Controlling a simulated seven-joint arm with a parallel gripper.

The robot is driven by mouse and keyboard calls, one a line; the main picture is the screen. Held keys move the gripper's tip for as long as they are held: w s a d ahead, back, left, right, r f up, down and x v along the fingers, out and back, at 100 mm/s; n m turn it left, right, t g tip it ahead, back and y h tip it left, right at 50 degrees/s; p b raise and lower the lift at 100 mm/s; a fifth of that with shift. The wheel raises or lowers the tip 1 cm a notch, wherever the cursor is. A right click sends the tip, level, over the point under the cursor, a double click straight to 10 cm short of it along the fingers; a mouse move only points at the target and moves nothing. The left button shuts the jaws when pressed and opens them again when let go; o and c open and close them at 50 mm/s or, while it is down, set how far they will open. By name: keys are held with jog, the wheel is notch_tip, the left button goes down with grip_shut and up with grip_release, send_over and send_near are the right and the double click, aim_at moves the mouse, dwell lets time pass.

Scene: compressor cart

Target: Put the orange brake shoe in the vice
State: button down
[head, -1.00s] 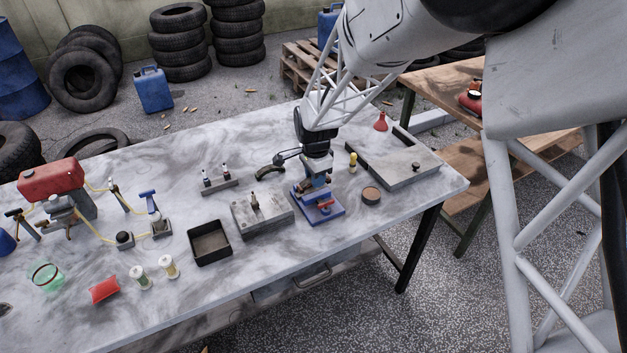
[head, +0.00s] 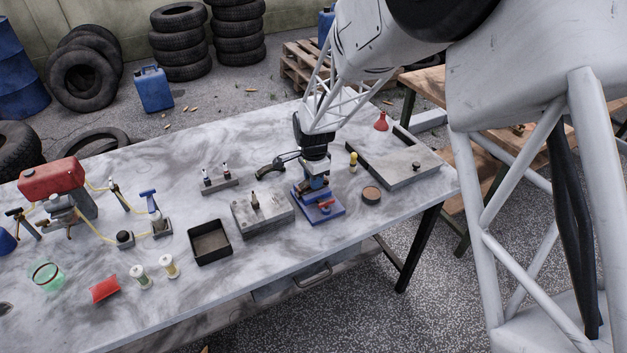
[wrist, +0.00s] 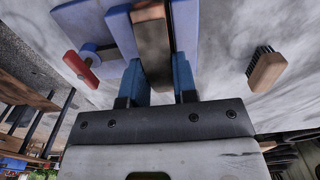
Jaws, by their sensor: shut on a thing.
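The blue vice (head: 322,212) stands on the marble table, with a red-tipped handle. My gripper (head: 316,178) is straight above it, pointing down. In the wrist view, the blue fingers of my gripper (wrist: 158,70) are shut on the brownish-orange brake shoe (wrist: 151,35). The shoe lies between the two blue vice jaws (wrist: 185,25) in that view. How deep it sits and whether the jaws touch it cannot be told. In the head view the shoe is mostly hidden by my gripper and the vice.
A grey block with a peg (head: 262,215) stands left of the vice, and a black tray (head: 209,243) beyond it. A round brown item (head: 371,194) is close on the right.

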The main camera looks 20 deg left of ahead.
jog(key=shift+f, duration=0.4)
jog(key=shift+f, duration=0.1)
jog(key=c, duration=0.9)
grip_release()
notch_tip(320, 180, up, 12)
dwell(0.8)
